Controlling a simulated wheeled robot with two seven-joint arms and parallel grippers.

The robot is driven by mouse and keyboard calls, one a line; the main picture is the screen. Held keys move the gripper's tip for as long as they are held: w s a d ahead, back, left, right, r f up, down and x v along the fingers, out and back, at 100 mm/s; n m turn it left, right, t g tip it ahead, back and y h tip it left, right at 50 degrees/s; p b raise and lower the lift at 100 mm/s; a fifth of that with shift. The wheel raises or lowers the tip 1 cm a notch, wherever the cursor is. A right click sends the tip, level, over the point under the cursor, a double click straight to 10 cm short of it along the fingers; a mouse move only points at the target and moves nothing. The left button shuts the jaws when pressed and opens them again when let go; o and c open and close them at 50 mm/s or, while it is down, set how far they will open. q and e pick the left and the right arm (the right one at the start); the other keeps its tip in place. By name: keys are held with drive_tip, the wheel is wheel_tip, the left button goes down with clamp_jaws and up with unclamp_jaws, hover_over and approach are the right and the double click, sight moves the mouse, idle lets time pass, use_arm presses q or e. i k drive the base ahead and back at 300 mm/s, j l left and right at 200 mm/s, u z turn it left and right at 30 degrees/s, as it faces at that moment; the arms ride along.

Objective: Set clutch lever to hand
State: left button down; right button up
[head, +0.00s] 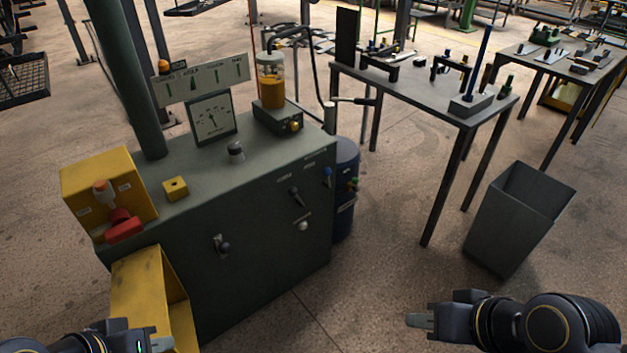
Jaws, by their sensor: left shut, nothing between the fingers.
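The dark green machine cabinet (265,262) stands at the left. Its front carries a lever with a round grey knob (222,245), a small dark lever (296,195) and a blue-topped lever (326,178). Their labels are too small to read, so I cannot tell which is the clutch lever or how it is set. My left gripper (156,342) is shut and empty at the bottom left, in front of the yellow bin and away from the levers. My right gripper (418,320) is at the bottom right, over the floor, apart from everything; its finger gap does not show.
A yellow open bin (140,290) juts out at the cabinet's left end, below a yellow box with a red handle (124,226). A grey waste bin (510,225) and a dark table (420,96) stand at the right. The floor before the cabinet's right end is clear.

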sight(293, 191)
drive_tip(key=i+l, duration=0.3)
drive_tip(key=i, duration=0.2)
drive_tip(key=i+l, duration=0.3)
drive_tip(key=i, duration=0.25)
